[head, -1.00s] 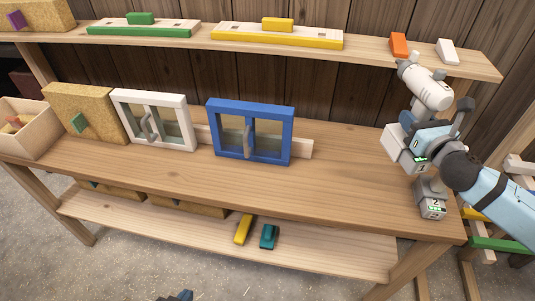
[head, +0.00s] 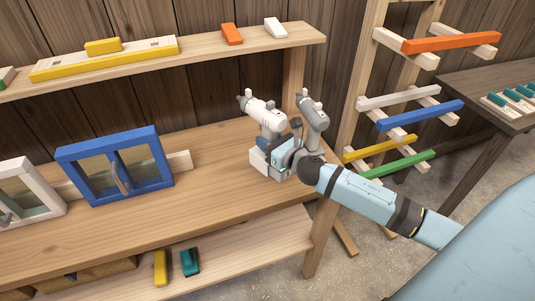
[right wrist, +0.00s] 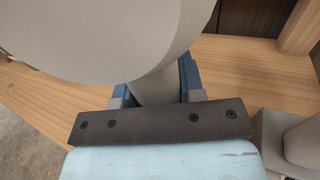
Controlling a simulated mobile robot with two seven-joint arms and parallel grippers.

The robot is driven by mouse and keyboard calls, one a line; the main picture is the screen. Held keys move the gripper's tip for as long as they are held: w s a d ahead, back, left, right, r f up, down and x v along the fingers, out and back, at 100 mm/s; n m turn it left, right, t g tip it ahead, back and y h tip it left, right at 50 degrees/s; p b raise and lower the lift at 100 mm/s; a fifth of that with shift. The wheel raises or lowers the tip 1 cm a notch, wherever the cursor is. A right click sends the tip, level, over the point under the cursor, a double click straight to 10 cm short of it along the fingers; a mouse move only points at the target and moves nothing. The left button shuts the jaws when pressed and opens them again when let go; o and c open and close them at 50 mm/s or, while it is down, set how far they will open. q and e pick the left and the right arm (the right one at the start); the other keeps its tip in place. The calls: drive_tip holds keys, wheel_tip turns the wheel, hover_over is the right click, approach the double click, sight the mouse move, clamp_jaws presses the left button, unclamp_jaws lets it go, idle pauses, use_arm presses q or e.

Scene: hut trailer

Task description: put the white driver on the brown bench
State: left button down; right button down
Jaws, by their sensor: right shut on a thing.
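The white driver (head: 262,110) stands upright with its base on the light wooden workbench, near the right end. My right gripper (head: 275,143) is shut on its handle, below the head. In the right wrist view the driver's large pale body (right wrist: 90,35) fills the upper left, and the blue fingers of my right gripper (right wrist: 157,90) sit on both sides of its narrower handle. The dark brown bench (head: 462,80) is at the far right of the head view, apart from the workbench. My left gripper is out of view.
A grey driver (head: 313,110) stands just right of the white one, close to my gripper. A rack with colored bars (head: 420,115) stands between workbench and brown bench. A pale tray with teal pieces (head: 510,102) occupies part of the brown bench. A shelf (head: 200,55) runs above the workbench.

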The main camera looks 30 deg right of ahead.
drive_tip(key=shift+f+b, duration=0.45)
drive_tip(key=shift+f, duration=1.9)
drive_tip(key=shift+f, duration=0.2)
drive_tip(key=c, duration=0.7)
unclamp_jaws()
drive_tip(key=shift+r, duration=0.1)
